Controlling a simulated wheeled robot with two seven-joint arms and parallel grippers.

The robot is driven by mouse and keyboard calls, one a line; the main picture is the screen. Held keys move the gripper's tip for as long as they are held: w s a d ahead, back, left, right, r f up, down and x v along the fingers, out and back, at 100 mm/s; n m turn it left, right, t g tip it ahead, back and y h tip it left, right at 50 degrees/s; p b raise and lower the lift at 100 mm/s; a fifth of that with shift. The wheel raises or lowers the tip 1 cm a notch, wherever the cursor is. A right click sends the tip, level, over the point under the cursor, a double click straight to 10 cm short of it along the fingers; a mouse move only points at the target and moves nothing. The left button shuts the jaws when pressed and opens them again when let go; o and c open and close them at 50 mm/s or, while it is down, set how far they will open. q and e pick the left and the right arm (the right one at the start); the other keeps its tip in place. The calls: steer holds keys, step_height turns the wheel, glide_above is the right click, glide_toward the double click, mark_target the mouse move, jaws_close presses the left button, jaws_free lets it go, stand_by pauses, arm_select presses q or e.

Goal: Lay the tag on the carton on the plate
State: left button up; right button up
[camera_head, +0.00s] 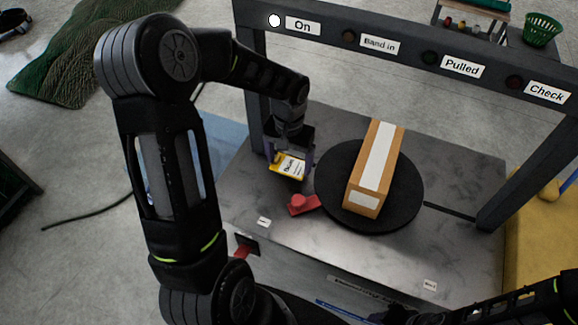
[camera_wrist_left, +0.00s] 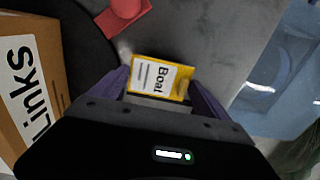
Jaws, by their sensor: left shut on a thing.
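The tag (camera_head: 288,166), yellow with a white printed label, is held in my left gripper (camera_head: 290,170). In the left wrist view the tag (camera_wrist_left: 160,78) shows between the two fingers, with "Boat" printed on it. The carton (camera_head: 375,170) is a long brown box with white labels. It lies on the round black plate (camera_head: 402,205), to the right of my left gripper. The carton (camera_wrist_left: 28,75) also shows at the left of the wrist view, with "Links" on its side. My right arm shows at the lower right; its fingertips cannot be made out.
A red button (camera_head: 303,204) sits on the grey table (camera_head: 290,235) just below my left gripper. A dark frame (camera_head: 400,50) with several lamps and labels, "On" lit white, spans the table's back. A green basket (camera_head: 542,30) stands beyond.

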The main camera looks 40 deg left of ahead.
mark_target(289, 166)
arm_select(q)
step_height(289, 166, down, 3)
steer(key=shift+f, duration=0.2)
steer(key=shift+f, duration=0.15)
steer(key=o, duration=1.2)
steer(key=shift+c, duration=0.2)
